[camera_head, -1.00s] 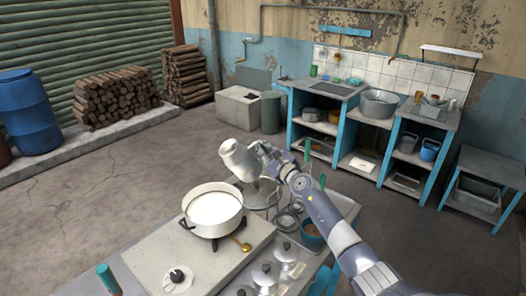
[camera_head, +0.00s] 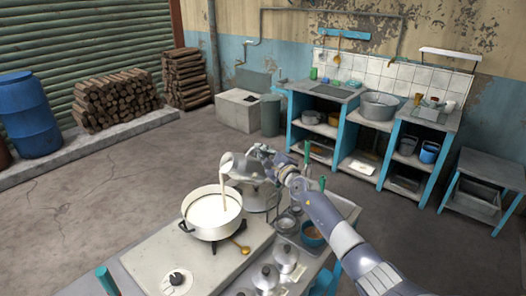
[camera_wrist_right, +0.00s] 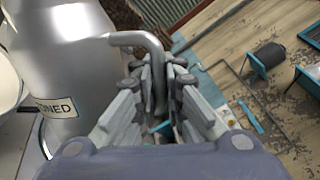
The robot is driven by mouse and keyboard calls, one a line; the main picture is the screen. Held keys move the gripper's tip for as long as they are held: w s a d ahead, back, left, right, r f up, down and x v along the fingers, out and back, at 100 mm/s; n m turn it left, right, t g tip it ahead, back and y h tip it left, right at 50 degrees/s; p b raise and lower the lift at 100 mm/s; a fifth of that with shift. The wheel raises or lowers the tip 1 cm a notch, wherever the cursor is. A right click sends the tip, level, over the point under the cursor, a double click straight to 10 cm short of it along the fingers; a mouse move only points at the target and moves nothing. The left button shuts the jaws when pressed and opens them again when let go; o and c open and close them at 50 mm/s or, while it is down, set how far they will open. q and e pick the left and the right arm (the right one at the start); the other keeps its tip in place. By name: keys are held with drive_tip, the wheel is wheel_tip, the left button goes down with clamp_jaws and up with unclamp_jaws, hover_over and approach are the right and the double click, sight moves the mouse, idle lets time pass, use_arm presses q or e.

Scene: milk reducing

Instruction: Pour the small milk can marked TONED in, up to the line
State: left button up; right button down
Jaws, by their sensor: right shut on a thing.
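A small metal milk can (camera_head: 243,169) is tilted to the left, and a stream of white milk (camera_head: 225,190) falls from its mouth into a wide white pot (camera_head: 214,226). My right gripper (camera_head: 266,158) is shut on the can's handle. In the right wrist view the can (camera_wrist_right: 75,45) fills the left side, with a label ending in "ONED" (camera_wrist_right: 55,107), and the gripper (camera_wrist_right: 158,92) closes around its bent handle (camera_wrist_right: 140,40). The pot holds white milk; I cannot make out the line. My left gripper does not show.
The pot stands on a burner on a pale counter (camera_head: 150,262) with a knob (camera_head: 177,279) at its front. A brass ladle (camera_head: 240,250) lies right of the pot.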

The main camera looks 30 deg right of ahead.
sight(256, 148)
drive_tip(key=shift+a+r+n+p, duration=0.35)
drive_tip(key=shift+r+n+p, duration=0.1)
drive_tip(key=shift+n+p, duration=0.3)
drive_tip(key=shift+a+r+n+p, duration=0.3)
drive_tip(key=shift+r+n+p, duration=0.15)
drive_tip(key=shift+n+p, duration=0.25)
drive_tip(key=shift+a+r+n+p, duration=0.4)
drive_tip(key=shift+a+n+p, duration=0.45)
drive_tip(key=shift+p, duration=0.5)
drive_tip(key=shift+d, duration=0.1)
